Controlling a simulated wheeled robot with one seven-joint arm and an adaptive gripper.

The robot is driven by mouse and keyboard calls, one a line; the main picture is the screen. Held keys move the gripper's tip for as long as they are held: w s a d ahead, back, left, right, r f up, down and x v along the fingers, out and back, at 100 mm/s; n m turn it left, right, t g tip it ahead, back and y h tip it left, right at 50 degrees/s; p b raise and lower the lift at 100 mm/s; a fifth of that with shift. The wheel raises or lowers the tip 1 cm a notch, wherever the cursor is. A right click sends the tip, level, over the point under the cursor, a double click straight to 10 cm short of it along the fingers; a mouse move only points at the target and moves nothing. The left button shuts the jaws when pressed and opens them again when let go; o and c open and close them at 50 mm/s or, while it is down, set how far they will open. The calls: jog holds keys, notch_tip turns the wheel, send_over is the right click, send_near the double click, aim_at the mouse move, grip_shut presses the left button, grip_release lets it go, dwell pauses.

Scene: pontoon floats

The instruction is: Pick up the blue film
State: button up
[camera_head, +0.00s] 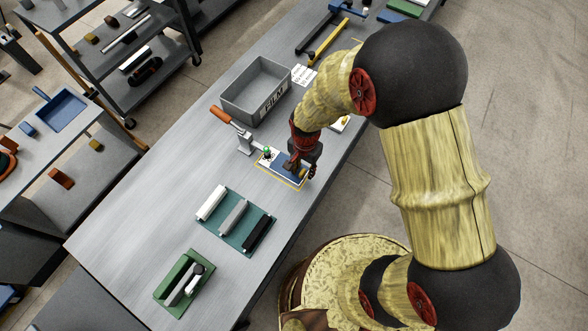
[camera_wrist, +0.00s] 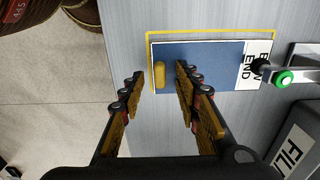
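The blue film (camera_wrist: 208,64) lies flat on a white-edged plate inside a yellow outline; it shows partly in the head view (camera_head: 287,171), behind my gripper. A small yellow-brown tab (camera_wrist: 160,74) sits at its left end in the wrist view. A white strip marked "END" (camera_wrist: 254,68) is at its other end. My gripper (camera_wrist: 160,72) is open over the tab end, with the tab appearing between its fingertips. I cannot tell whether the fingers touch it. A clamp with a green knob (camera_wrist: 284,78) has its dark tip over the white strip; its orange handle (camera_head: 222,115) is raised.
A grey bin marked "FILM" (camera_head: 283,102) stands behind the clamp. A teal mat (camera_head: 219,237) with white, grey and black bars and a green tray (camera_head: 164,292) lie nearer. The bench's left part (camera_head: 130,232) is clear. Shelving stands at upper left.

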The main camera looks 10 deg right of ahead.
jog(key=shift+f, duration=0.25)
jog(key=c, duration=0.3)
jog(key=shift+r, duration=0.1)
jog(key=c, duration=0.6)
jog(key=shift+o, duration=0.2)
jog(key=shift+r, duration=0.1)
